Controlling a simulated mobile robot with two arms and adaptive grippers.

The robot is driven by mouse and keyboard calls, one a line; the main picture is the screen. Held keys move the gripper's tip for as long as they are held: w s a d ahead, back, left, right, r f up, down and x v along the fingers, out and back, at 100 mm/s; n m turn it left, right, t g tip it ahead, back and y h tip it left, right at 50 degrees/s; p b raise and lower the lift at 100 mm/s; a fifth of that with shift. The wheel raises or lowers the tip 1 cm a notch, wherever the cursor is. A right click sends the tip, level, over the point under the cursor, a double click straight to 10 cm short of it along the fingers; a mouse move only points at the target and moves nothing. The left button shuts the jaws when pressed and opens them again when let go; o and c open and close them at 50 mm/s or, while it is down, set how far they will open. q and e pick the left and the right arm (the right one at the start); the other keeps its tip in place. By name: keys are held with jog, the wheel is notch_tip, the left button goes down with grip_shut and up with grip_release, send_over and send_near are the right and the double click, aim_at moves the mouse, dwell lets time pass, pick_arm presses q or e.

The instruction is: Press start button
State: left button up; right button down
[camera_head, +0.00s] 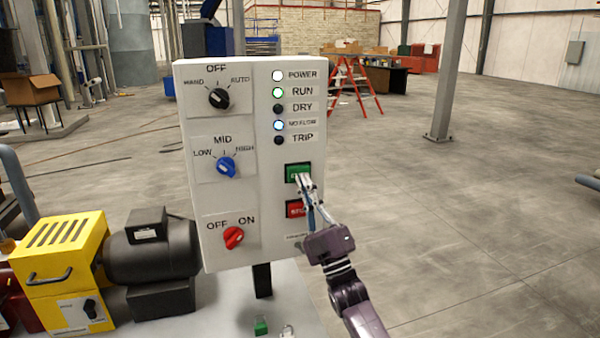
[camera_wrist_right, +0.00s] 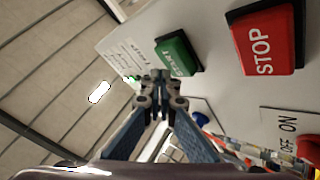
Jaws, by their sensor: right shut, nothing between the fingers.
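The green start button (camera_head: 297,171) is on the right side of a white control panel (camera_head: 200,140), above the red stop button (camera_head: 294,208). My right gripper (camera_head: 303,181) is shut and empty, its fingertips overlapping the lower right part of the green button. In the right wrist view the closed fingertips (camera_wrist_right: 161,88) lie just beside the green button (camera_wrist_right: 178,53), and the red STOP button (camera_wrist_right: 266,40) is farther right. I cannot tell whether the fingertips touch the green button. My left gripper is not in view.
The panel carries a black dial (camera_head: 219,98), a blue dial (camera_head: 227,166) and a red switch (camera_head: 233,237). The POWER, RUN and NO FLOW lamps look lit. A black motor (camera_head: 150,250) and yellow housing (camera_head: 65,260) stand left. The floor to the right is open.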

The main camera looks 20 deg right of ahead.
jog(key=s+p, duration=0.3)
jog(key=s, duration=0.2)
dwell(0.5)
jog(key=shift+f+h, duration=0.1)
jog(key=shift+h, duration=0.2)
